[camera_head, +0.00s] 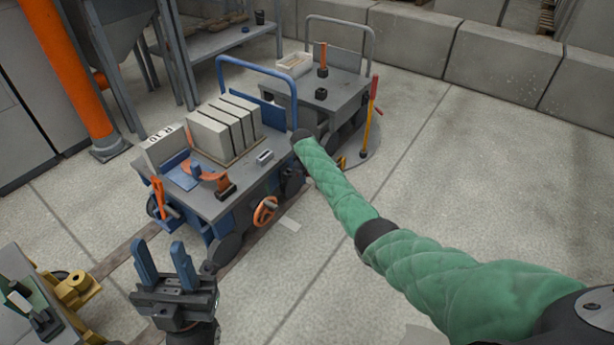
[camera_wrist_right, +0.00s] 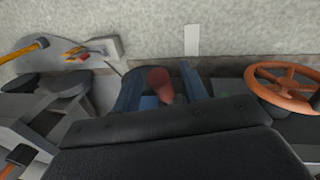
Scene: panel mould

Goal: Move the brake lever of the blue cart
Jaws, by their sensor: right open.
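The blue cart (camera_head: 206,205) stands left of centre in the head view, with a blue push handle, grey deck and orange handwheel (camera_head: 265,211). The handwheel also shows at the right of the right wrist view (camera_wrist_right: 285,88). A red rounded grip (camera_wrist_right: 159,82), apparently the brake lever, shows in that view between the blue fingers of my right gripper (camera_wrist_right: 161,74). The gripper is open around it; contact cannot be told. In the head view my green-sleeved right arm hides the lever. My left gripper (camera_head: 163,258) is open and empty in front of the cart.
Grey blocks (camera_head: 222,130) and an orange clamp-like piece (camera_head: 205,174) sit on the cart deck. An orange post (camera_head: 68,75) stands at left. Floor at right is clear.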

